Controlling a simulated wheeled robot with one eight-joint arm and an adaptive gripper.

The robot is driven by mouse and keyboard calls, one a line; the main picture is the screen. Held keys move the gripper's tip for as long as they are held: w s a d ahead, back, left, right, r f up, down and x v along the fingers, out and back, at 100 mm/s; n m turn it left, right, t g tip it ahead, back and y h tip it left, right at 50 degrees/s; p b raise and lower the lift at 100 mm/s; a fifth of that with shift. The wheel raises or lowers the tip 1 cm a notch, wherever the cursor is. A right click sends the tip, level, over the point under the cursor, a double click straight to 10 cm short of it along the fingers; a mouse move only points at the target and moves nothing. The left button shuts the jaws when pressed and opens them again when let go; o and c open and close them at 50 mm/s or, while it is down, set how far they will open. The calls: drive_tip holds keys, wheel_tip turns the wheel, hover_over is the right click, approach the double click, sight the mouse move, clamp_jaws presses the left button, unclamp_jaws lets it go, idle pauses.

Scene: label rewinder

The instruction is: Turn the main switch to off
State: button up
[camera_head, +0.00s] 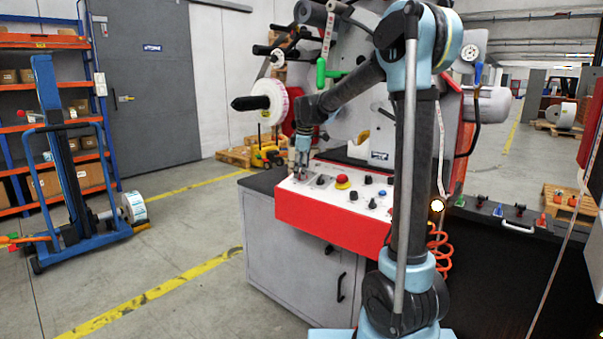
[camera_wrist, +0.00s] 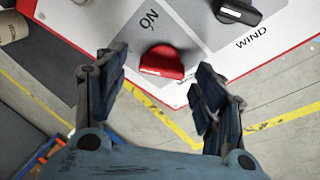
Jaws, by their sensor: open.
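The main switch appears to be the red knob (camera_wrist: 163,62) on the white panel (camera_wrist: 125,50) in the wrist view. A white mark shows on its near edge. The word ON is printed beside it; another label is partly hidden by a finger. My gripper (camera_wrist: 160,75) is open, with one finger to each side of the red knob in the picture; I cannot tell whether either touches it. In the head view my gripper (camera_head: 301,166) is low over the left end of the control panel (camera_head: 318,196) and hides the switch there.
A black knob (camera_wrist: 238,11) labelled WIND is near the red one. A red mushroom button (camera_head: 342,180) and several knobs stand right of my gripper. The rewinder's reel (camera_head: 273,102) is behind.

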drive_tip(key=v, duration=0.4)
drive_tip(key=shift+s+d+f, duration=0.1)
drive_tip(key=shift+s+d, duration=0.1)
drive_tip(key=shift+s, duration=0.1)
drive_tip(key=s+d, duration=0.3)
drive_tip(key=s, duration=0.7)
drive_tip(key=shift+s+d, duration=0.3)
drive_tip(key=shift+d, duration=0.05)
